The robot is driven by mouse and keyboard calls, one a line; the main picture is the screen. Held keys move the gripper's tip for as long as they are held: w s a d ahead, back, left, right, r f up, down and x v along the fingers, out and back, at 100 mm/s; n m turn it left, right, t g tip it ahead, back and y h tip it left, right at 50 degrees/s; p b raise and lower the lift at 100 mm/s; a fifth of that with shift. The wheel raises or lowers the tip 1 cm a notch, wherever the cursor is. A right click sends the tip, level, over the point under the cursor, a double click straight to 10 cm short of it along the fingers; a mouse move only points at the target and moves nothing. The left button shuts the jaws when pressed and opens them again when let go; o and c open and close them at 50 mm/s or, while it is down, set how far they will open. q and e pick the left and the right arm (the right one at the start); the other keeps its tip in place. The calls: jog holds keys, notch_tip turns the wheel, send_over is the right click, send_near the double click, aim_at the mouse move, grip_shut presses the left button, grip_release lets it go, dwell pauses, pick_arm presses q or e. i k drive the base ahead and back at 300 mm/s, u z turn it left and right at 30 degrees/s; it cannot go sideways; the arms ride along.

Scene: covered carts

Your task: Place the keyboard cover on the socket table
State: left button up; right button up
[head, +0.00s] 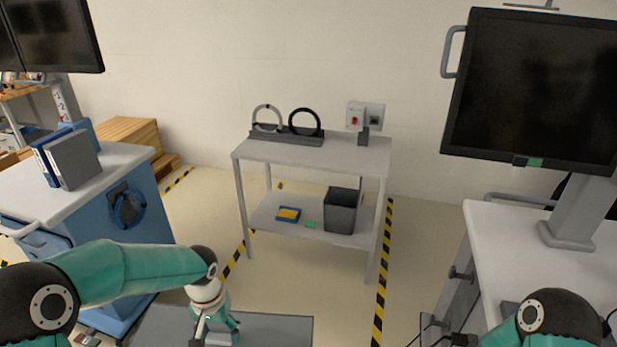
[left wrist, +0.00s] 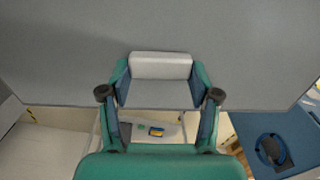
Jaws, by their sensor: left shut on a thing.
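The keyboard cover is a flat, wide grey panel (head: 275,328) at the bottom of the head view, partly cut off by the frame edge. My left gripper (head: 222,333) is shut on it. In the left wrist view the cover (left wrist: 60,55) fills the upper part, and the fingers (left wrist: 160,72) close around a light grey raised part of it. The socket table (head: 340,155) is a light grey two-level table by the wall, well beyond the cover. My right arm shows at the bottom right, but its gripper is out of view.
The tabletop holds a dark rack with two rings (head: 290,135) and socket boxes (head: 365,117) at the back; its front is bare. Its lower shelf holds a dark bin (head: 341,212) and a blue-yellow box (head: 288,215). A blue cart (head: 130,205) stands left, a monitor cart (head: 510,235) right.

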aim_at(333, 159)
jog(key=u, duration=0.15)
jog(key=i, duration=1.15)
jog(key=u, duration=0.1)
